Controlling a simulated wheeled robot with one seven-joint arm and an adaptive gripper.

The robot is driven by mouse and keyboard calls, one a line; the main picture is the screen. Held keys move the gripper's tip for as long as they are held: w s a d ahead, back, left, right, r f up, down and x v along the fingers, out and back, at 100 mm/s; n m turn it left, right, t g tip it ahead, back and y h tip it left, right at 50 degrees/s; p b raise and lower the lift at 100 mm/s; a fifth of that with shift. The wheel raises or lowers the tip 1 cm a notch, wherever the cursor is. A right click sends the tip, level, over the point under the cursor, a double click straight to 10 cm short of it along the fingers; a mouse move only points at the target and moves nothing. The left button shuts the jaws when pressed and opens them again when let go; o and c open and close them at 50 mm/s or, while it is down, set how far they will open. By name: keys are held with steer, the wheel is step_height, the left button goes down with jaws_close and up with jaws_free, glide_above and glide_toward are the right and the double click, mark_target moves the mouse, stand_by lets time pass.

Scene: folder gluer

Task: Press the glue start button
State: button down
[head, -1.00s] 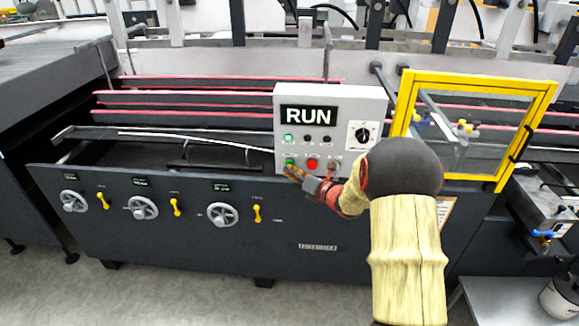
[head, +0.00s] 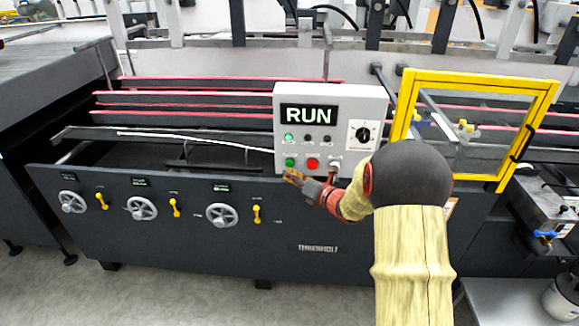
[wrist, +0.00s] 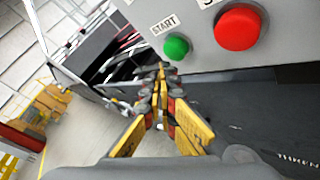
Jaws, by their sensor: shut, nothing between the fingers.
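The light grey control box (head: 345,100) carries a black display reading RUN (head: 309,116). The green button (head: 290,162) sits at its lower left, and the wrist view shows it labelled START (wrist: 176,46). A red button (head: 313,163) sits to its right; it is large in the wrist view (wrist: 238,27). A small green lamp (head: 289,137) is lit above. My gripper (head: 289,174) is shut and empty, just below the green button. In the wrist view its fingertips (wrist: 162,72) are close below and left of the green button, with a gap visible.
A black rotary knob (head: 364,134) is on the box's right side. A yellow-framed clear guard (head: 475,125) stands right of the box. Handwheels (head: 222,215) and yellow levers (head: 257,213) line the dark machine front at left. Open floor lies in front.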

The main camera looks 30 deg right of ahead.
steer(key=s+a, duration=0.1)
steer(key=s+b, duration=0.1)
steer(key=s+a+b, duration=0.1)
steer(key=s, duration=0.1)
steer(key=shift+a, duration=0.35)
stand_by(0.7)
